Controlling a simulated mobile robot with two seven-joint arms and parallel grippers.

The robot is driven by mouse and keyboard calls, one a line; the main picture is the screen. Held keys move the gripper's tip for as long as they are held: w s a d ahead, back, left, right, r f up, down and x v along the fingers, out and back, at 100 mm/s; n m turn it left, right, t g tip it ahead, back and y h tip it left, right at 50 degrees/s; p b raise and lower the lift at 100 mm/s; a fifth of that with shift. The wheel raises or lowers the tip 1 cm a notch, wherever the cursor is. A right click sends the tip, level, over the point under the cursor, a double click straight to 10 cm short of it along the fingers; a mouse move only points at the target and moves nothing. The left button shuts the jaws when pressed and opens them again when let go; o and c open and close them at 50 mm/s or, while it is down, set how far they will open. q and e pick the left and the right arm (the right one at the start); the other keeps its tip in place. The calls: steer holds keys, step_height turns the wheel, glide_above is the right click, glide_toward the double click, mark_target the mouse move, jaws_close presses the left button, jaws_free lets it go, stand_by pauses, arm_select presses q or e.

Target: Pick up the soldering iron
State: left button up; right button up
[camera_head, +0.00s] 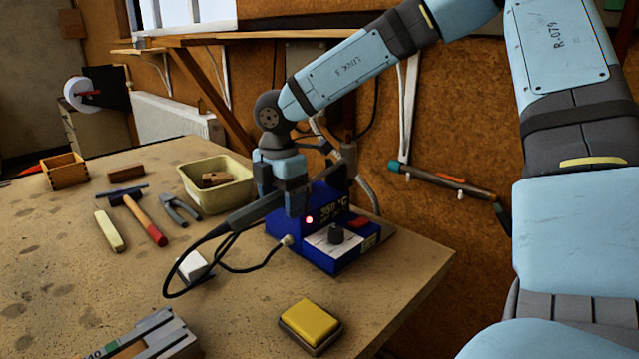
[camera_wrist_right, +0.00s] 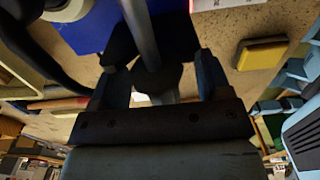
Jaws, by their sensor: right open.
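The soldering iron (camera_head: 250,213) has a dark handle with a black cable looping from its left end onto the bench. It lies at a slant beside the blue soldering station (camera_head: 318,258), its front end hidden by my gripper. My right gripper (camera_head: 280,194) reaches down over it with its fingers open on either side of the iron. In the right wrist view, the open fingers of my right gripper (camera_wrist_right: 160,75) straddle a dark shape and a grey rod; I cannot tell whether they touch. My left gripper is not in view.
A yellow sponge in a tray (camera_head: 310,324) lies at the front. A cream bin (camera_head: 238,187), pliers (camera_head: 180,212), a hammer (camera_head: 145,220) and a small white block (camera_head: 193,266) are to the left. The bench's right edge (camera_head: 420,293) is close to the station.

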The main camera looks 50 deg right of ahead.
steer(key=c, duration=1.2)
steer(key=shift+r, duration=0.1)
